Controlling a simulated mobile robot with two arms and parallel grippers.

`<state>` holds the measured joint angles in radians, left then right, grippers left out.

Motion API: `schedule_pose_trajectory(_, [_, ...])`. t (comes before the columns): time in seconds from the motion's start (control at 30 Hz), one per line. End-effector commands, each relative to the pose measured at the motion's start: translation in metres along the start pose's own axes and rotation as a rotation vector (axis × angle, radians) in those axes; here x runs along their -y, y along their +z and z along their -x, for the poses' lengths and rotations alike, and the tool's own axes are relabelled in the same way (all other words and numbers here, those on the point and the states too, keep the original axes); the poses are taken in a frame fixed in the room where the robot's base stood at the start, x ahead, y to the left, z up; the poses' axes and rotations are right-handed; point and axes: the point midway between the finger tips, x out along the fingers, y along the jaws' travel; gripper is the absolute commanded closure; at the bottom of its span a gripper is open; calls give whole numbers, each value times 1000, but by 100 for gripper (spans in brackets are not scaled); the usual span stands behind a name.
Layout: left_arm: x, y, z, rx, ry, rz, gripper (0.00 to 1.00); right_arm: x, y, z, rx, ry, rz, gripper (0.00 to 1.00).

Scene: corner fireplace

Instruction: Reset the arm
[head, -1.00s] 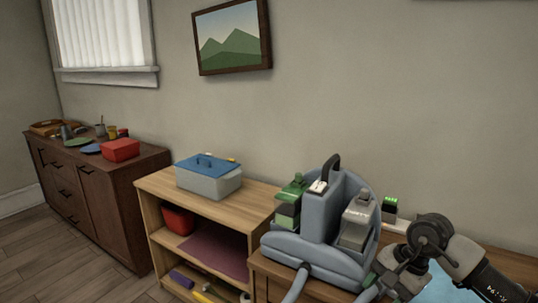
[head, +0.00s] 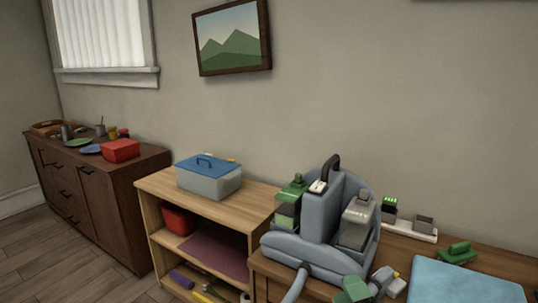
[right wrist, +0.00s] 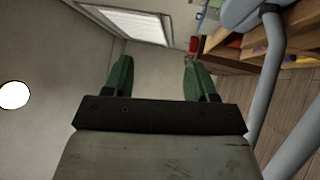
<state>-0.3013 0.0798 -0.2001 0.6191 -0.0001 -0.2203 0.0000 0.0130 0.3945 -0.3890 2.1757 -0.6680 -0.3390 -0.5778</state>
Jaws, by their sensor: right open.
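My right gripper (right wrist: 159,78) shows in the right wrist view with its two green fingers spread apart and nothing between them. Beyond the fingers are the wall and the window, tilted in the picture. In the head view, a grey and green part of my right gripper (head: 368,290) shows at the bottom edge, in front of the grey-blue machine (head: 322,220) and left of the light blue mat (head: 465,283). My left gripper is not in view.
The machine holds a green-topped container (head: 288,205) and a grey-topped one (head: 356,222). A wooden shelf (head: 240,190) bears a blue-lidded box (head: 208,178). A dark cabinet (head: 110,190) stands at left.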

Motion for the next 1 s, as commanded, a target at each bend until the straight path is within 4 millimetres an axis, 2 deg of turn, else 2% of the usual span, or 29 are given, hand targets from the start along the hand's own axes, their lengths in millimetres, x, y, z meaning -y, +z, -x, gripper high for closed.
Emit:
schedule_pose_trajectory(0.03, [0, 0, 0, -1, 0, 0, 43, 16, 11, 16, 101, -88, -140, 43])
schedule_pose_trajectory(0.13, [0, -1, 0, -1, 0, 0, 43, 52, 30, 52, 318, -270, -416, 43])
schedule_pose_trajectory(0.3, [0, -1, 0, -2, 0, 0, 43, 105, 37, 131, 672, -563, -801, 43])
schedule_pose_trajectory(0.5, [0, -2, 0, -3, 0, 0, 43, 133, 22, 210, 977, -811, -1063, 43])
schedule_pose_trajectory(0.7, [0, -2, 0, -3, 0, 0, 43, 140, 0, 273, 1224, -1007, -1221, 43])
schedule_pose_trajectory(0.77, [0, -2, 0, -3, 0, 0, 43, 139, -7, 291, 1293, -1062, -1256, 43])
schedule_pose_trajectory(1.0, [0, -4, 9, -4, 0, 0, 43, 195, -2, 287, 1302, -1081, -1240, 43])
